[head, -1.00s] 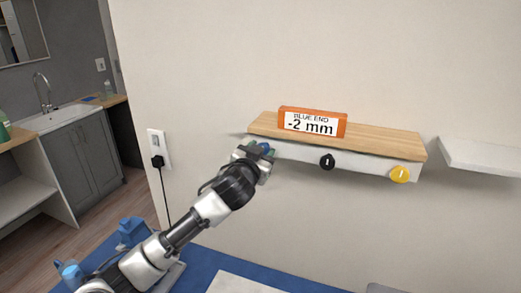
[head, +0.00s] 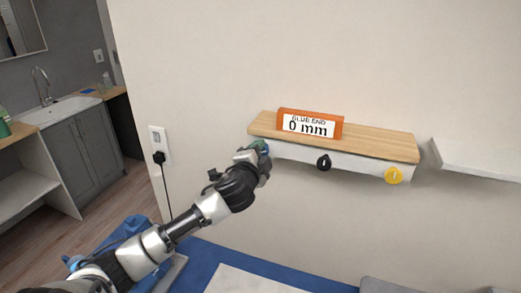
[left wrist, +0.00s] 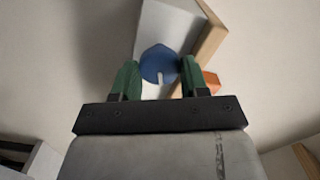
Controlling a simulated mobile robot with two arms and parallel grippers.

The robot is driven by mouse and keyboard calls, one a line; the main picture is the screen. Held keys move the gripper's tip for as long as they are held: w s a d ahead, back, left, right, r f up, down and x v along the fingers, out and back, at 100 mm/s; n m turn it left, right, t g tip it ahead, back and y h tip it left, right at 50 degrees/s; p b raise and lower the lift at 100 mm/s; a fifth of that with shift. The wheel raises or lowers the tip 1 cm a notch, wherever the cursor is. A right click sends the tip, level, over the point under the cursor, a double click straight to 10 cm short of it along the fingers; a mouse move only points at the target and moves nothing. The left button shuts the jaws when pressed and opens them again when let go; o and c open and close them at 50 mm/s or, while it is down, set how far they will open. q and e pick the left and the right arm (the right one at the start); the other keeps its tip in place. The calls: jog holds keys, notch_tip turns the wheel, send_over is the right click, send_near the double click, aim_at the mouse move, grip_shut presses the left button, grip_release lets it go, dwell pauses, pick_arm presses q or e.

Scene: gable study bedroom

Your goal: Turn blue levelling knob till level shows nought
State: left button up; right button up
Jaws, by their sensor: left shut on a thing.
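The orange level (head: 311,123) stands on the wooden shelf (head: 385,146) and its display reads "BLUE END 0 mm". The blue levelling knob (left wrist: 158,65) is on the shelf's white front at the left end, with a white mark pointing down in the left wrist view. My left gripper (head: 262,150) is at that knob, its green fingers (left wrist: 160,78) on either side of it, shut on it. In the head view the gripper mostly hides the blue knob. My right gripper is not in view.
A black knob (head: 324,162) and a yellow knob (head: 394,175) sit further right on the shelf's front. A white shelf (head: 480,158) is on the wall at right. A black plug with a cord (head: 159,157) is in the wall socket at left.

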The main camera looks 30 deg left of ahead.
pick_arm(q)
jog(key=shift+m+p, duration=0.4)
jog(key=shift+m, duration=0.7)
jog(key=shift+f, duration=0.1)
jog(key=o, duration=0.9)
jog(key=b+v, duration=0.3)
jog(key=v, duration=0.7)
jog(key=shift+s+b, duration=0.4)
